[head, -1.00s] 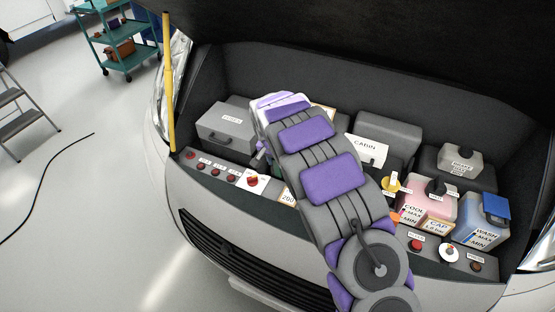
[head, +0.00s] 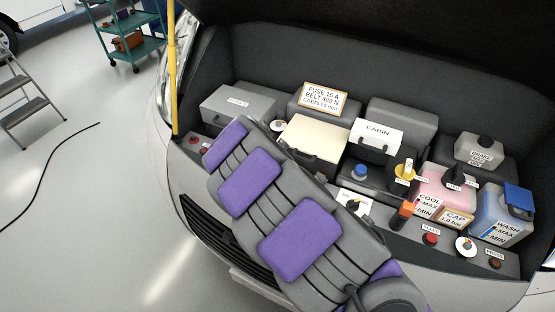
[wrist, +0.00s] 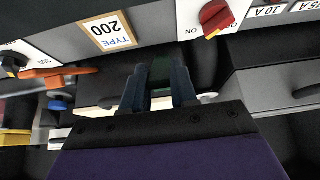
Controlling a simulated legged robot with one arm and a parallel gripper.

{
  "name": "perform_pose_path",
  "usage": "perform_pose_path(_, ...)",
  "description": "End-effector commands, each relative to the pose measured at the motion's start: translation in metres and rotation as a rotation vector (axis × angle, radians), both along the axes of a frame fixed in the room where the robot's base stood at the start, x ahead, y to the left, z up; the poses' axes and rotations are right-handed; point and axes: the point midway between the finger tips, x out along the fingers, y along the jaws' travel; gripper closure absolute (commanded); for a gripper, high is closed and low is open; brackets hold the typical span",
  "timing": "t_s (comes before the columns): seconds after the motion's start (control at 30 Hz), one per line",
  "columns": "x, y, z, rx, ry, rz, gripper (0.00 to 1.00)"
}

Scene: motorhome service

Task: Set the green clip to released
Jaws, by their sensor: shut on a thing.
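A dark green piece, which looks like the green clip (wrist: 160,70), shows between the two dark fingers of my gripper (wrist: 159,80) in the wrist view. The fingers are close together on either side of it, and my gripper is shut on it. The clip's lower part is hidden by the fingers and the wrist, so its position cannot be told. In the head view my purple and grey arm covers the front left of the bay, and both gripper and clip are hidden behind it.
A red knob (wrist: 214,17) and an orange lever (wrist: 72,78) flank my gripper in the wrist view. A yellow prop (head: 172,80) stands at left.

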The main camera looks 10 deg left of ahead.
Motion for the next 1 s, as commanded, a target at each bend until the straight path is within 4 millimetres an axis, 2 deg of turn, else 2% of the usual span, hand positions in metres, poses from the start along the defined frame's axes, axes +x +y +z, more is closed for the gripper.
perform_pose_path(0.03,-0.005,0.002,-0.008,-0.001,0.005,0.0,1.0)
perform_pose_path(0.4,-0.017,0.007,-0.026,0.0,0.005,0.001,1.0)
perform_pose_path(1.0,-0.02,0.008,-0.033,0.0,0.008,-0.002,1.0)
